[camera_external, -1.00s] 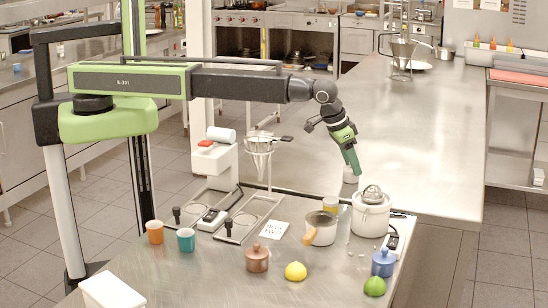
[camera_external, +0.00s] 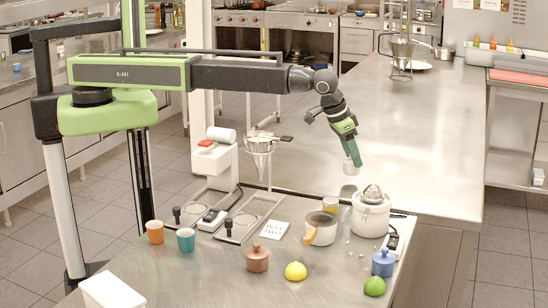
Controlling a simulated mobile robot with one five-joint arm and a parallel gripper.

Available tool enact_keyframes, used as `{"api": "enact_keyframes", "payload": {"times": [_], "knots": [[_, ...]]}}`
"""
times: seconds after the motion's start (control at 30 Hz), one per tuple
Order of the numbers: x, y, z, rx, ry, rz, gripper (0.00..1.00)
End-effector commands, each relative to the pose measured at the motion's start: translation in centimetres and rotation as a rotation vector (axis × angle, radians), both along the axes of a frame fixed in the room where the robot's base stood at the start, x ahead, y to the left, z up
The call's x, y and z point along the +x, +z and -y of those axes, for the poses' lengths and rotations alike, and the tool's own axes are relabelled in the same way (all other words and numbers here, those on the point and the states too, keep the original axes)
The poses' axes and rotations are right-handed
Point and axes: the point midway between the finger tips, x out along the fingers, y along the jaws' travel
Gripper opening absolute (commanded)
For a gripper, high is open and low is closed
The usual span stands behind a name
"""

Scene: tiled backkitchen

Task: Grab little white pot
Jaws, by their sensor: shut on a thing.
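My gripper points down and is shut on the little pot. The pot is small here, and its fine detail is hard to see. A pale patch like its reflection shows on the steel below it.
The long steel counter (camera_external: 420,150) behind is mostly clear.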

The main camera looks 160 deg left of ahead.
Motion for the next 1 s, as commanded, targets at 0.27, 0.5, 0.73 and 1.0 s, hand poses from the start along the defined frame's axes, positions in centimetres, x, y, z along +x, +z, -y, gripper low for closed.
{"api": "enact_keyframes", "payload": {"times": [0.27, 0.5, 0.73, 1.0], "knots": [[0.5, 2.6, 1.5, 0.000, -0.002, -0.001, 0.00], [1.7, 5.1, 5.0, 0.000, -0.002, 0.000, 0.00], [3.2, 7.7, 9.2, 0.000, -0.003, -0.001, 0.00], [4.0, 8.4, 11.0, 0.000, 0.000, 0.000, 0.00]]}}
